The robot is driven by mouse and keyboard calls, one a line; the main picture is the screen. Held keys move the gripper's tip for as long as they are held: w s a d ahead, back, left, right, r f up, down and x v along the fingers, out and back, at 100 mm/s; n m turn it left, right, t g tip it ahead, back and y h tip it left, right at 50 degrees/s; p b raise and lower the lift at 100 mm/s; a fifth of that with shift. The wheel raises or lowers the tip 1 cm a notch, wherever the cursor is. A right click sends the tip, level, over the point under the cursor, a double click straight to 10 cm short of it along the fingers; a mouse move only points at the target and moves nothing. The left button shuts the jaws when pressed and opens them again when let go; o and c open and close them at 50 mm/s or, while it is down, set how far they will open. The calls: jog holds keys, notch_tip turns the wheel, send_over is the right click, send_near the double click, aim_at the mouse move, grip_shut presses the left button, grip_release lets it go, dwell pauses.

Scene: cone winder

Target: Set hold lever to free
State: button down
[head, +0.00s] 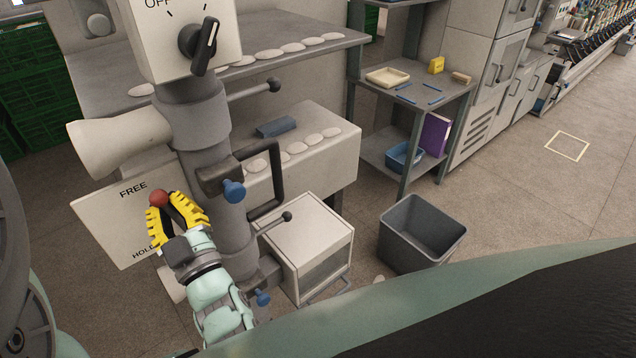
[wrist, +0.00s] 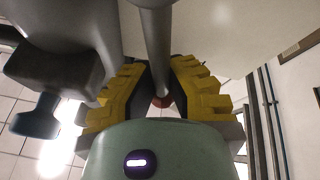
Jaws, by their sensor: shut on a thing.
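The hold lever is a grey rod with a red ball knob (head: 158,198). Its knob is just below the word FREE on a pale plate (head: 105,222), well above the word HOLD. My gripper (head: 164,206) has yellow ridged fingers and is shut on the lever at its knob end. In the wrist view the grey lever rod (wrist: 158,45) runs down between the two fingers (wrist: 160,78), and part of the red knob shows low between them. The fingers partly hide the lever in the head view.
A grey column (head: 205,180) with a black handle (head: 278,180) and blue knobs (head: 234,191) stands right beside my gripper. A switch box (head: 160,50) is above. A white cabinet (head: 305,235) and a grey bin (head: 410,265) stand on the floor to the right.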

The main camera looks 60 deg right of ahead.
jog(key=shift+s+d+r+m+h+p, duration=0.2)
jog(key=shift+d+r+m+h, duration=0.25)
jog(key=shift+m, duration=0.35)
jog(key=shift+s+d+r+m+h+p, duration=0.1)
jog(key=shift+d+r+m+h+p, duration=0.25)
jog(key=shift+m+h, duration=0.35)
jog(key=shift+r, duration=0.1)
jog(key=c, duration=1.1)
grip_release()
jog(key=shift+d+f+g, duration=0.1)
jog(key=shift+f+g, duration=0.1)
jog(key=shift+g, duration=0.1)
jog(key=shift+o, duration=0.5)
jog(key=shift+f, duration=0.1)
jog(key=shift+f+y, duration=0.15)
jog(key=shift+y, duration=0.1)
jog(key=shift+f, duration=0.1)
